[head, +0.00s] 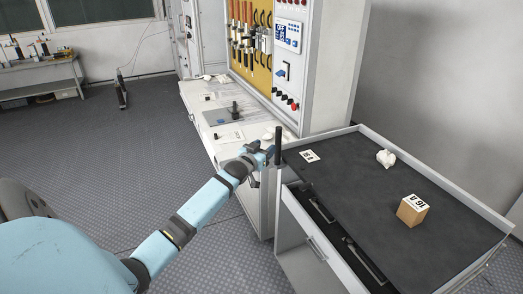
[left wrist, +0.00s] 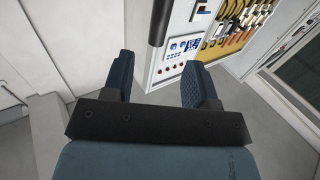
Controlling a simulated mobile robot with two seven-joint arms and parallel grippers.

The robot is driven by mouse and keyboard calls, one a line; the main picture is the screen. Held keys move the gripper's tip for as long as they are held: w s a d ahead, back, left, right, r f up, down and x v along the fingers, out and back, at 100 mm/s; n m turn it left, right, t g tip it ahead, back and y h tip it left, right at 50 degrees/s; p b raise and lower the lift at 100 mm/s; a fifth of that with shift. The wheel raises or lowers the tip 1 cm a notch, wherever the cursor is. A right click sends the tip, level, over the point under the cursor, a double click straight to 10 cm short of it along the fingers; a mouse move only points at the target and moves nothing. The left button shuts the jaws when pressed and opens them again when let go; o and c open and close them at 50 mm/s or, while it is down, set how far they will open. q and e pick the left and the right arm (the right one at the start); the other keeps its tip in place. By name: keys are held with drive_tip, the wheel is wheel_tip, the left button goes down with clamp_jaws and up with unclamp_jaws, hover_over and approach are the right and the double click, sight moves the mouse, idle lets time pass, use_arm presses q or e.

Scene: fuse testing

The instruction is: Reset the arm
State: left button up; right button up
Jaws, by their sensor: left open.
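My left arm (head: 205,203) reaches in from the lower left of the head view. My right gripper is out of view.
A cart with a dark top (head: 345,185) holds a tagged box (head: 412,210), a crumpled white item (head: 386,158) and a tag (head: 309,156). A white workbench (head: 205,115) with a tool panel (head: 250,40) stands behind. Open floor (head: 90,150) lies left.

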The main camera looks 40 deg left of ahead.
use_arm(q)
drive_tip(key=shift+s+d, duration=0.15)
drive_tip(key=shift+s, duration=0.6)
drive_tip(key=s+d+f+m+g+h, duration=0.2)
drive_tip(key=s+d+f+g+h, duration=0.1)
drive_tip(key=s+d+f, duration=1)
drive_tip(key=s+d+f+m+g+h, duration=0.2)
drive_tip(key=s+d+f, duration=0.5)
drive_tip(key=s+d, duration=0.7)
drive_tip(key=s+d+g+h, duration=0.2)
drive_tip(key=s+d, duration=0.4)
drive_tip(key=d, duration=0.5)
wheel_tip(320, 180, up, 12)
drive_tip(key=a+m+p, duration=0.1)
drive_tip(key=p, duration=1.2)
drive_tip(key=shift+s+f+p, duration=0.25)
drive_tip(key=shift+s+p, duration=0.15)
drive_tip(key=shift+s, duration=0.05)
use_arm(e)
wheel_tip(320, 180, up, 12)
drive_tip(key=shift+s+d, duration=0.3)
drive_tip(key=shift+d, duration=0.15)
